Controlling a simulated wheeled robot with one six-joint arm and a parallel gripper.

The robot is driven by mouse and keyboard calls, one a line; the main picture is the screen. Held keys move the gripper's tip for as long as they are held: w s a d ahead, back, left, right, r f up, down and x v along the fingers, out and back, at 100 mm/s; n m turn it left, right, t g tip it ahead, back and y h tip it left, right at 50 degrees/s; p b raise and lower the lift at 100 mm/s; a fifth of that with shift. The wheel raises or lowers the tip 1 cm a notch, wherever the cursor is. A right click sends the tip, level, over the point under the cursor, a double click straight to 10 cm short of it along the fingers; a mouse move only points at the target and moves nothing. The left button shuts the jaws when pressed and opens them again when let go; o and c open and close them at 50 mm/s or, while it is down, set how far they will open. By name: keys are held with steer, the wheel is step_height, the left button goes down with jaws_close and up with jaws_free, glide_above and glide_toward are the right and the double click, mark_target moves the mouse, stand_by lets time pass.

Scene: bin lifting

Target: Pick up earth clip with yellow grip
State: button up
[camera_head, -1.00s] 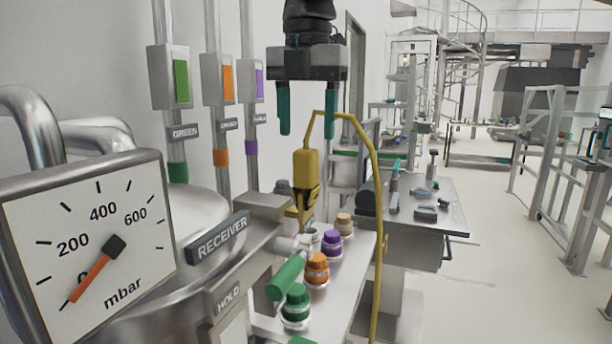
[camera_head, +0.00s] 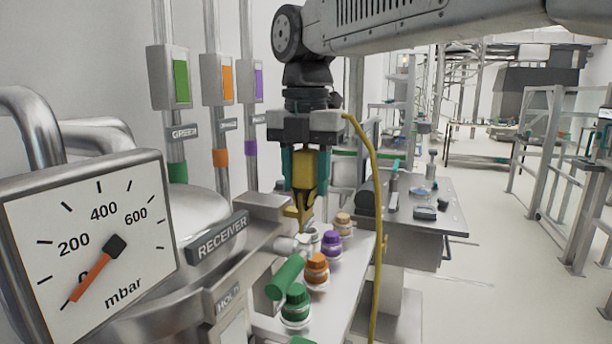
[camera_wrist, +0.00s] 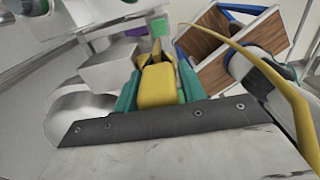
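The earth clip (camera_head: 305,165) has a yellow block-shaped grip with dark jaws below it, and it stands upright above a yellow bracket (camera_head: 297,214). My gripper (camera_head: 305,188) points straight down, with one teal finger on each side of the yellow grip. Both fingers appear to press against it. In the wrist view the yellow grip (camera_wrist: 158,86) sits between the teal fingers of my gripper (camera_wrist: 159,72). The clip's lower end is hidden there. A yellow cable (camera_head: 377,200) runs from behind my gripper down to the right.
Jars with green (camera_head: 296,296), orange (camera_head: 316,265) and purple (camera_head: 332,239) lids stand on the bench in front of the clip. A green-handled valve (camera_head: 286,278) is close by. The gauge (camera_head: 90,240) and steel vessel are at left. A side table (camera_head: 440,205) stands at right.

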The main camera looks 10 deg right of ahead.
mark_target(308, 150)
jaws_close()
steer(key=shift+r, duration=0.5)
steer(key=r, duration=0.1)
steer(key=s+r, duration=0.1)
steer(key=shift+d+r, duration=0.1)
steer(key=shift+r, duration=0.3)
steer(key=s+d+r, duration=0.1)
steer(key=s+d, duration=0.1)
steer(key=s, duration=0.5)
steer(key=s+d+r, duration=0.1)
steer(key=s, duration=0.6)
steer(key=shift+s+d+r, duration=0.25)
steer(key=shift+d+r, duration=0.15)
